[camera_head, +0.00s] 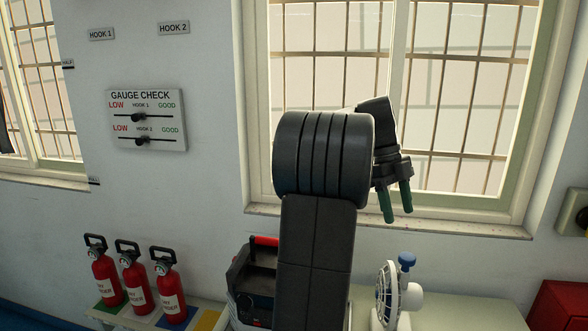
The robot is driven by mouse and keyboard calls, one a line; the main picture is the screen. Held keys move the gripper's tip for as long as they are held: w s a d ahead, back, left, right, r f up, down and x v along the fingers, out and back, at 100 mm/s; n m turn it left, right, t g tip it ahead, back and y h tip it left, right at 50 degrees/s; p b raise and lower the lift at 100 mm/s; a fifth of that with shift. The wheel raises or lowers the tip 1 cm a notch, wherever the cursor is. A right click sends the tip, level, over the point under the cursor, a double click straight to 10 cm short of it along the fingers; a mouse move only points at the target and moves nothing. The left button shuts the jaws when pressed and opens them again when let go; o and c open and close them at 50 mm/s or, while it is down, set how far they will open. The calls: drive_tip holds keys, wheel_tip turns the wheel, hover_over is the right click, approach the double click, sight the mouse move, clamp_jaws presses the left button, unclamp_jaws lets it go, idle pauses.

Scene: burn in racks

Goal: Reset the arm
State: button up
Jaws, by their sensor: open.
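My arm stands raised in the middle of the head view, in front of the window. My gripper (396,205) hangs at the right side of the arm's top joint, with its two green-tipped fingers pointing down. The fingers are a little apart, and nothing shows between them. The gripper is in the air, in front of the lower part of the window and above the sill.
Several red fire extinguishers (137,285) stand at the lower left. A toolbox (255,280) is partly hidden behind my arm. A white fan (390,295) stands below the gripper on a bench (460,312). A gauge check panel (147,120) hangs on the wall. A red box (558,306) is at the lower right.

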sight(407, 256)
drive_tip(key=x, duration=1)
drive_tip(key=shift+s+f, duration=0.1)
drive_tip(key=shift+f, duration=0.2)
